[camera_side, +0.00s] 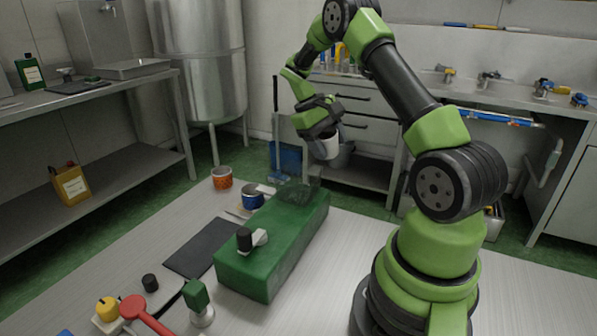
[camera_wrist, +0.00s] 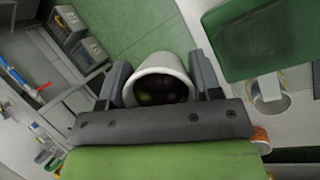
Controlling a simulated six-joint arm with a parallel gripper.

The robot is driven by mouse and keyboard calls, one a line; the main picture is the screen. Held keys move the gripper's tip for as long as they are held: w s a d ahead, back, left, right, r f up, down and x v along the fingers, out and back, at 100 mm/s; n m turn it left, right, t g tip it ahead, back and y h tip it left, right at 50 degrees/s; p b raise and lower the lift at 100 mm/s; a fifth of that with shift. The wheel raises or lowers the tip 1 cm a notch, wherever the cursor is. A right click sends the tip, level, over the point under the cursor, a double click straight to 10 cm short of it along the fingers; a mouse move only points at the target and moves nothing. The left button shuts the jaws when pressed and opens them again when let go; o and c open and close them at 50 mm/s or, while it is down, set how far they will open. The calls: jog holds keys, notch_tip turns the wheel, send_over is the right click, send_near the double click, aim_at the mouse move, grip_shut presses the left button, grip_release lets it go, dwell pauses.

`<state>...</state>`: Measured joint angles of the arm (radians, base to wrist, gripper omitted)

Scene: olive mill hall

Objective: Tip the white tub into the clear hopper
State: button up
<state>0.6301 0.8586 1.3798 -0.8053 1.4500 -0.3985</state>
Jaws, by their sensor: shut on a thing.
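The white tub (camera_side: 327,148) is held in the air by my gripper (camera_side: 321,132), above and behind the far end of the green machine (camera_side: 262,262). It looks slightly tilted in the side view. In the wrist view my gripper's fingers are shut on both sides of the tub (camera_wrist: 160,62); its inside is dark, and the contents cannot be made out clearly. The clear hopper (camera_side: 298,190) seems to be the see-through box on the machine's far end, below the tub and apart from it. It is hard to make out in the wrist view.
An orange can (camera_side: 222,178) and a blue can (camera_side: 252,198) stand left of the machine. A black mat (camera_side: 203,247) lies beside it. A red-handled thing (camera_side: 140,310) and several small items lie at the table's front left. Bare table lies right of the machine.

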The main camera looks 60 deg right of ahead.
aim_at(334, 140)
jog(key=shift+w+a+r+h, duration=0.1)
jog(key=shift+a+r+h, duration=0.3)
jog(key=shift+r, duration=0.15)
jog(key=shift+w+a+r+h, duration=0.1)
jog(key=shift+a+r+h, duration=0.15)
jog(key=shift+r+h, duration=0.2)
jog(key=shift+a+r+g, duration=0.2)
jog(key=shift+r+g, duration=0.1)
jog(key=shift+w+a+r+m+h, duration=0.2)
jog(key=shift+a+m+h, duration=0.2)
jog(key=shift+a+h, duration=0.35)
dwell(0.5)
jog(key=shift+w+a+f+g+h, duration=0.15)
jog(key=shift+f+g+h, duration=0.4)
jog(key=shift+h, duration=0.35)
jog(key=shift+a+r+m+g+h, duration=0.1)
jog(key=shift+r+m+g+h, duration=0.2)
jog(key=shift+h, duration=0.4)
jog(key=shift+r+m+g+h, duration=0.25)
jog(key=shift+r+m+h, duration=0.05)
jog(key=shift+h, duration=0.4)
dwell(1.7)
jog(key=shift+a+f+g+h, duration=0.1)
jog(key=shift+f+g+h, duration=0.3)
jog(key=shift+h, duration=0.3)
dwell(0.8)
